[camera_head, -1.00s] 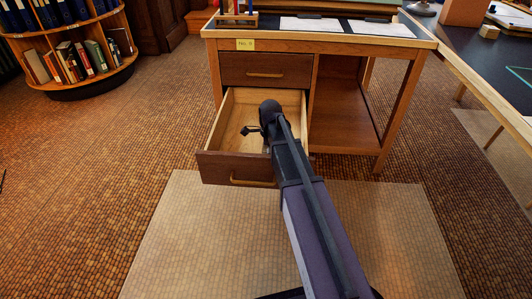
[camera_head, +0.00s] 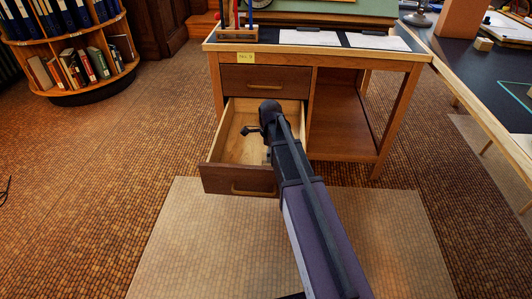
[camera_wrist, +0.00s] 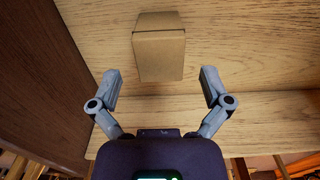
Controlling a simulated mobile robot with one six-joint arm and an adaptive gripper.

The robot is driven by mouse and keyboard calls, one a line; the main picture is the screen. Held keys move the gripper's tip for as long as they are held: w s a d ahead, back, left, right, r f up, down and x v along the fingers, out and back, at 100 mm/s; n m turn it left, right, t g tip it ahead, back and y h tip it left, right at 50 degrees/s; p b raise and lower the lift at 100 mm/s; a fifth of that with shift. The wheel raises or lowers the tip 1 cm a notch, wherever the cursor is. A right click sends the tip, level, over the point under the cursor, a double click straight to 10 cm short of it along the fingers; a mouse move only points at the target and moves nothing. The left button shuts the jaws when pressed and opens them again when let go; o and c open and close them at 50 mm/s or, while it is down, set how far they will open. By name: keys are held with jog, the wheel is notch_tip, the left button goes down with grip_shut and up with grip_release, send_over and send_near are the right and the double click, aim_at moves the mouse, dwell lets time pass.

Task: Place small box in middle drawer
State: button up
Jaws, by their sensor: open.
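The small box (camera_wrist: 160,50) is a plain brown carton. In the wrist view it lies on the light wood floor of the open drawer, just beyond and between my fingertips. My gripper (camera_wrist: 160,76) is open, with a finger to either side of the box's near end and nothing held. In the head view the middle drawer (camera_head: 232,177) stands pulled out below a closed top drawer (camera_head: 265,80). My gripper (camera_head: 255,130) is over its interior, and my arm hides part of the drawer. The box is not visible in the head view.
The desk (camera_head: 330,52) holds papers and a pen holder, with an open shelf space right of the drawers. A dark table (camera_head: 490,80) on the right carries a small wooden block (camera_head: 483,44). A round bookcase (camera_head: 85,60) stands at left. The floor in front is clear.

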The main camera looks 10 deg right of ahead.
jog(key=shift+r+p, duration=3.1)
jog(key=shift+r, duration=0.35)
jog(key=shift+s+a+n, duration=0.1)
jog(key=shift+s+n, duration=0.5)
jog(key=shift+s, duration=0.2)
jog(key=s+a+n, duration=0.2)
jog(key=s+n, duration=1.5)
jog(key=n, duration=0.3)
jog(key=shift+s, duration=0.35)
jog(key=shift+a, duration=0.1)
